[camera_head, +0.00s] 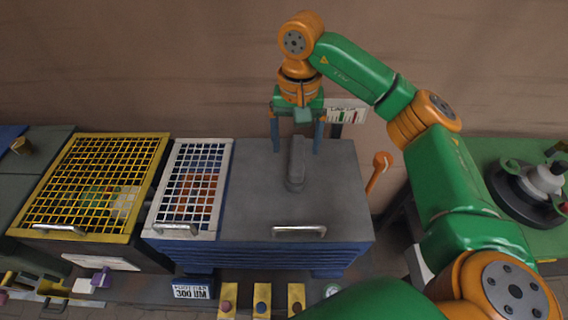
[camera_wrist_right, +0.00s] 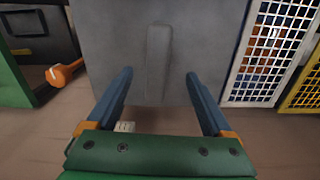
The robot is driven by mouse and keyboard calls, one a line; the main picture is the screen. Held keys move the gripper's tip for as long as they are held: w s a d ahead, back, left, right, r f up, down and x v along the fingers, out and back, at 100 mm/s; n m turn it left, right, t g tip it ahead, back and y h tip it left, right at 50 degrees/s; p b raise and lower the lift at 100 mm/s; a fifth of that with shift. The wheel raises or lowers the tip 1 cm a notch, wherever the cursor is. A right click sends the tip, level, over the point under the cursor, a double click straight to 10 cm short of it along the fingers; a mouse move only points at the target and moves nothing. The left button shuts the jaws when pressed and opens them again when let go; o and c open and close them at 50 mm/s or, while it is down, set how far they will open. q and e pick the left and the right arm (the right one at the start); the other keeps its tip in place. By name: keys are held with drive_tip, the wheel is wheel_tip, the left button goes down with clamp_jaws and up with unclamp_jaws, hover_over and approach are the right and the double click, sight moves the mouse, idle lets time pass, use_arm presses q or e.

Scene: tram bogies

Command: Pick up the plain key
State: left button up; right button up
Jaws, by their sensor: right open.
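I cannot identify the plain key for certain. Several small yellow holders with coloured round tops stand along the front edge: one brownish-red (camera_head: 227,305), one blue (camera_head: 262,306) and one reddish (camera_head: 297,307). They are too small to tell whether they hold keys. My right gripper (camera_head: 295,144) is open and empty, its blue fingers hanging above the back of the grey lid (camera_head: 255,195). In the right wrist view, the open fingers (camera_wrist_right: 158,76) stand either side of the near end of a raised grey bar (camera_wrist_right: 158,60). My left gripper is not in view.
A white grille cover (camera_head: 210,220) and a yellow grille cover (camera_head: 30,215) lie left of the grey lid. An orange lever (camera_head: 380,165) stands right of it. A purple-handled item (camera_head: 100,278) is at front left. A green bench (camera_head: 490,150) holds a round black fixture (camera_head: 515,198).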

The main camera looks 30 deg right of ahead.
sight(299, 154)
drive_tip(key=shift+s+f, duration=0.1)
drive_tip(key=shift+f, duration=0.45)
drive_tip(key=shift+s, duration=0.3)
drive_tip(key=f+p, duration=0.3)
drive_tip(key=shift+d+f, duration=0.2)
drive_tip(key=shift+f, duration=0.05)
drive_tip(key=f, duration=0.3)
drive_tip(key=shift+w, duration=0.25)
drive_tip(key=shift+s, duration=0.1)
drive_tip(key=shift+c, duration=1.3)
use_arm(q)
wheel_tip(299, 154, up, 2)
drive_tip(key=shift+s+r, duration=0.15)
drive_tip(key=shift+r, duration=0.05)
use_arm(e)
clamp_jaws()
